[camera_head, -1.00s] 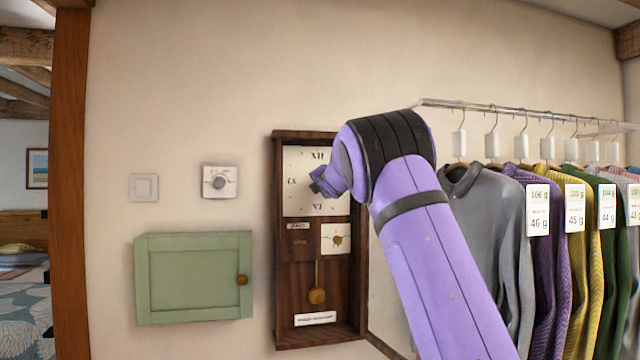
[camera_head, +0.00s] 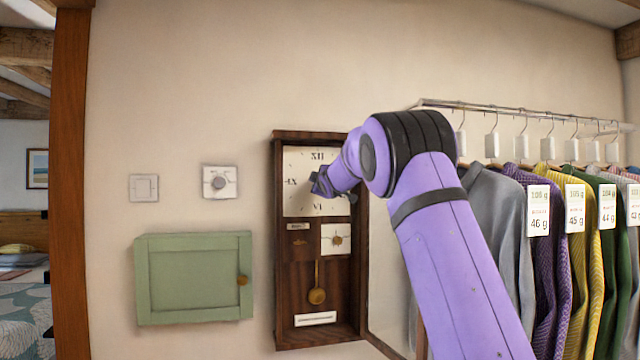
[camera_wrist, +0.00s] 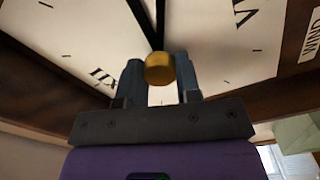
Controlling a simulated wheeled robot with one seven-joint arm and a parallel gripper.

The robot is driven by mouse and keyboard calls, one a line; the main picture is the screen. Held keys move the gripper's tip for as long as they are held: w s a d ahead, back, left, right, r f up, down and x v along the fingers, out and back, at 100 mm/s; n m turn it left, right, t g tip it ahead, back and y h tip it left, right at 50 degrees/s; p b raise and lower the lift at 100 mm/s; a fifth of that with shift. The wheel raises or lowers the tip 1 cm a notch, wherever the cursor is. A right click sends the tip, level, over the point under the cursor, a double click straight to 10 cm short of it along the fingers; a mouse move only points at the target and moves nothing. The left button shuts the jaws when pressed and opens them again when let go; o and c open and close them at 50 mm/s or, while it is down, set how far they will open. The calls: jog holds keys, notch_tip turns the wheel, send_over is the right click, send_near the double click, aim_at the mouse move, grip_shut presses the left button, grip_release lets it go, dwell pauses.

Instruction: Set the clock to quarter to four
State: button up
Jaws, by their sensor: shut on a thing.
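The wall clock (camera_head: 280,262) is a tall dark wooden case with a white dial (camera_head: 296,160) bearing Roman numerals. In the wrist view the dial appears turned, with XII at left. My fingers (camera_wrist: 160,80) are shut on a small brass knob (camera_wrist: 159,68) on a black clock hand (camera_wrist: 159,22). This hand runs toward the dial's centre. A second dark strip beside it may be its shadow; I cannot tell. The other hand's position is not clear.
Below the dial are a brass winding piece (camera_head: 337,240) and a pendulum (camera_head: 317,295). The glass door stands open at right. A green cupboard (camera_head: 195,278), dial switch (camera_head: 219,182) and light switch (camera_head: 144,188) are at left. Garments (camera_head: 485,250) hang close on the right.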

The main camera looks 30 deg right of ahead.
jog(key=m, duration=2.9)
jog(key=shift+d+f, duration=0.1)
jog(key=shift+m, duration=0.3)
jog(key=o, duration=0.9)
